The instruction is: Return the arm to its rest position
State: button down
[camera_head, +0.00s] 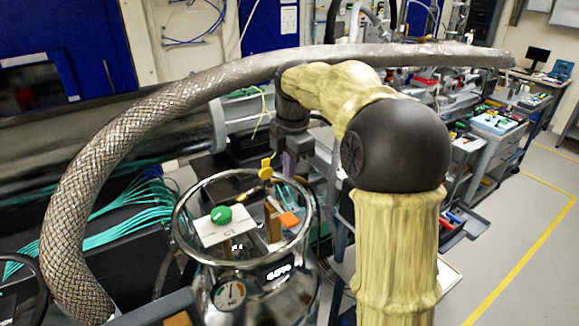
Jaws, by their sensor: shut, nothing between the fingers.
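My arm shows at the centre right, with pale yellow ribbed links and a large black joint. It bends over at the top and reaches left to a dark wrist. My gripper (291,150) hangs below the wrist, pointing down, shut and empty. It is small in the picture and partly lost against dark equipment. It appears just above and behind the ring of a shiny steel vessel (262,300). I cannot tell the exact gap between them.
The vessel carries a green knob (221,215), a yellow knob (266,170) and a gauge (230,293). A thick braided hose (110,165) arches over the vessel and passes behind my arm. Teal cables (120,225) lie left.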

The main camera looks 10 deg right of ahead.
jog(key=s+f+m+t, duration=0.1)
jog(key=s+f+m, duration=1.6)
jog(key=s+m, duration=0.4)
jog(key=shift+f+m, duration=0.2)
jog(key=shift+m, duration=0.1)
jog(key=shift+w, duration=0.1)
